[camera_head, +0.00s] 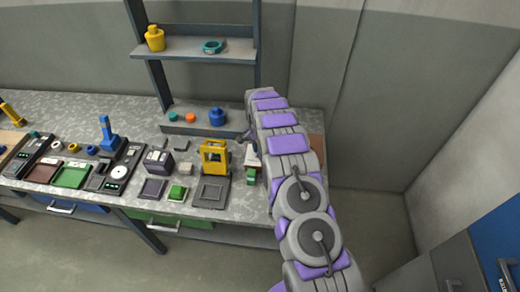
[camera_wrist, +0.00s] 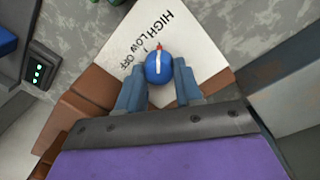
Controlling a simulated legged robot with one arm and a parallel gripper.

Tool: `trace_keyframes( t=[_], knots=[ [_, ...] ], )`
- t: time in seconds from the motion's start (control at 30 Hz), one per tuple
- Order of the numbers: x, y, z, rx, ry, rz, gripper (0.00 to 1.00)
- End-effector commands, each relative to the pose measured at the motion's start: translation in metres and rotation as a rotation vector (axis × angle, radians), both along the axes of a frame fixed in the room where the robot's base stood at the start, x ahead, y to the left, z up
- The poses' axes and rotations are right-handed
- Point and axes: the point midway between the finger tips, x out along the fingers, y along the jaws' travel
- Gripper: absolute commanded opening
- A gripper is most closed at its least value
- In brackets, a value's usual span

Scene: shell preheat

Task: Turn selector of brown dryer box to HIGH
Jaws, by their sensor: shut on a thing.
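In the wrist view a blue round knob (camera_wrist: 159,68) with a white line and a small red tip stands on a white plate (camera_wrist: 208,60) printed HIGH, LOW, OFF. The red tip points up the picture, roughly between LOW and HIGH; I cannot tell its exact setting. My gripper (camera_wrist: 159,80) has a grey-blue finger on each side of the knob and is shut on it. Brown parts of the dryer box (camera_wrist: 92,88) show below left of the plate. In the head view only a brown sliver of the box (camera_head: 317,147) shows at the bench's right end; my arm hides the selector and my gripper.
A dark device with green lights (camera_wrist: 40,70) sits left of the box. In the head view a yellow press-like device (camera_head: 214,153) and several trays and tools fill the bench left of my arm.

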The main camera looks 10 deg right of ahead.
Motion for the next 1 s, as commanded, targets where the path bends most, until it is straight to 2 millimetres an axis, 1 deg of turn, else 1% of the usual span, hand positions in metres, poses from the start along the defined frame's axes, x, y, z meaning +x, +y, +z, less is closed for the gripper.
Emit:
trace_keyframes(
  t=[0.17, 0.2, 0.43, 0.67, 0.77, 0.87, 0.97, 1.0],
  knots=[
    [0.001, 0.001, 0.001, 0.002, -0.004, 0.000, 0.04],
    [0.001, 0.001, 0.001, 0.002, -0.004, 0.000, 0.38],
    [0.000, 0.001, 0.001, 0.001, -0.002, 0.001, 0.60],
    [0.000, 0.000, 0.001, 0.001, -0.002, 0.001, 0.60],
    [0.001, 0.000, 0.005, 0.000, -0.002, 0.001, 0.60],
    [0.001, 0.001, 0.016, 0.000, -0.002, 0.001, 0.60],
    [0.001, 0.002, 0.034, 0.001, -0.001, 0.001, 0.60],
    [0.002, 0.002, 0.043, 0.000, -0.002, 0.001, 0.60]
  ],
)
